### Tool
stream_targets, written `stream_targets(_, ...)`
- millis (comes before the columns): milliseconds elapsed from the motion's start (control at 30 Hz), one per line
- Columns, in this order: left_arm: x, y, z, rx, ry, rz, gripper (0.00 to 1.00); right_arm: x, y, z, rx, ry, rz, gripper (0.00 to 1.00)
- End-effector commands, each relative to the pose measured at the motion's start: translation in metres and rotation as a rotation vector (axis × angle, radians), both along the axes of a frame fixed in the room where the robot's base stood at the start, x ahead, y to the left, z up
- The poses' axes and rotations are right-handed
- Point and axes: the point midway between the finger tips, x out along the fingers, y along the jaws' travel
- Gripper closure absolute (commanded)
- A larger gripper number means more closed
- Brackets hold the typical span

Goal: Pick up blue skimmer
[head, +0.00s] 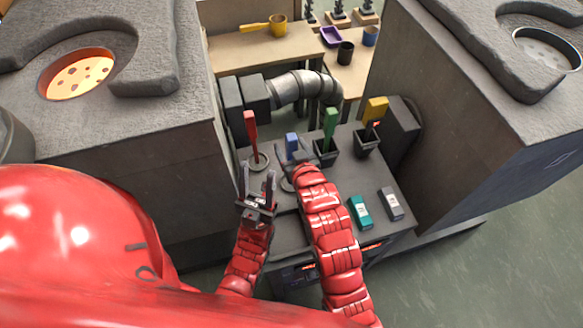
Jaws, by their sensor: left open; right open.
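The blue skimmer has an upright blue handle (291,143) near the middle of the bench. Its lower part is largely hidden by my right arm; part of a round grey disc shows below it. My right gripper (287,158) is right at the skimmer, around or beside its lower handle; I cannot tell whether it touches. It is open. My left gripper (257,181) is open and empty, pointing up the picture, lower left of the blue skimmer. A red-handled tool (252,132) stands on a round base between it and the grey bench back.
A green-handled tool (330,123) and a yellow-handled tool (376,107) stand in dark holders to the right. A teal block (360,212) and a grey block (391,203) lie at the bench's right front. Large furnaces (130,150) flank the bench.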

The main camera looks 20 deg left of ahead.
Motion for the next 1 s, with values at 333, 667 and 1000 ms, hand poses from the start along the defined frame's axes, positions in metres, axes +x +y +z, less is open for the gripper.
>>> stream_targets(333,0.000,0.000,0.026,0.000,0.000,0.000,0.50,0.029,0.016,-0.008,0.000,-0.001,-0.001,0.30)
stream_targets(667,0.000,0.000,0.026,0.000,0.000,0.000,0.50,0.032,0.017,-0.011,0.001,-0.002,-0.001,0.32)
stream_targets(1000,0.000,0.000,0.026,0.000,0.000,0.000,0.50,0.032,0.017,-0.011,0.000,-0.001,-0.001,0.93)
